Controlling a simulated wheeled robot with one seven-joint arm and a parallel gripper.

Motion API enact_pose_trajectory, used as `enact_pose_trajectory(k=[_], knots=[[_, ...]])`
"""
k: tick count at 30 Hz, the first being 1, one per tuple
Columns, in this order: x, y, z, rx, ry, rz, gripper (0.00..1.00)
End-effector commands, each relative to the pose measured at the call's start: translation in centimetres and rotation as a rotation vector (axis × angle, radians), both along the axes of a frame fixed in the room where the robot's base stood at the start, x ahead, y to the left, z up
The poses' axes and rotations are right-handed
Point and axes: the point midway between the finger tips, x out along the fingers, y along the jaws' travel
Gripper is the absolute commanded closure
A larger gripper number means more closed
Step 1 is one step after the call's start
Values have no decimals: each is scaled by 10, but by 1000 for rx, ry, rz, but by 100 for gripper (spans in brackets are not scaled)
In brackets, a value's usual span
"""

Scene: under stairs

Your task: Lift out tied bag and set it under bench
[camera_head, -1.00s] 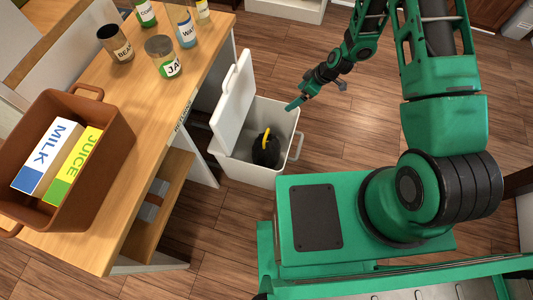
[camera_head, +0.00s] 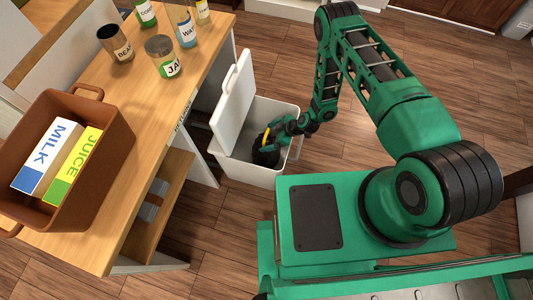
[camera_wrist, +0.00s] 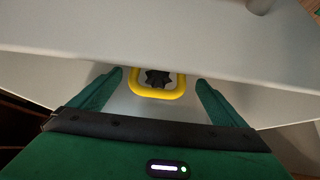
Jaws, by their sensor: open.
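The tied bag (camera_head: 265,156) is black with a yellow loop handle (camera_head: 267,134) and sits inside a white bin (camera_head: 258,177) on the floor. The bin's lid stands open on its left side. My gripper (camera_head: 270,135) is at the bin's opening, close to the handle. In the wrist view, the fingers of my gripper (camera_wrist: 159,85) are spread apart on either side of the yellow handle (camera_wrist: 157,96), with gaps between. The dark knot of the bag (camera_wrist: 158,77) shows within the loop. My arm hides part of the bin's right side.
The wooden bench (camera_head: 160,100) stands left of the bin, with a lower shelf (camera_head: 161,207) holding a grey item. On top are a brown crate (camera_head: 112,150) with milk and juice cartons, and several jars. Floor right of the bin is clear.

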Motion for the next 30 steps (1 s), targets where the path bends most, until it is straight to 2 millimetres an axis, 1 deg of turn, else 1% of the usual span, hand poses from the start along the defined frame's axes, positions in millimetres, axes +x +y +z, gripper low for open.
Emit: enact_pose_trajectory(k=[1,8,15,18,21,27,28,29,30], knots=[[1,3,-5,0,1,1,4],[4,11,-16,0,1,-1,4],[13,26,-44,0,1,1,4],[15,32,-52,0,1,0,4],[16,34,-55,-1,1,-1,4],[16,34,-55,-1,1,-1,4],[16,34,-55,-1,2,-2,9],[16,34,-55,-1,2,-2,16],[16,34,-55,-1,2,-2,26]])
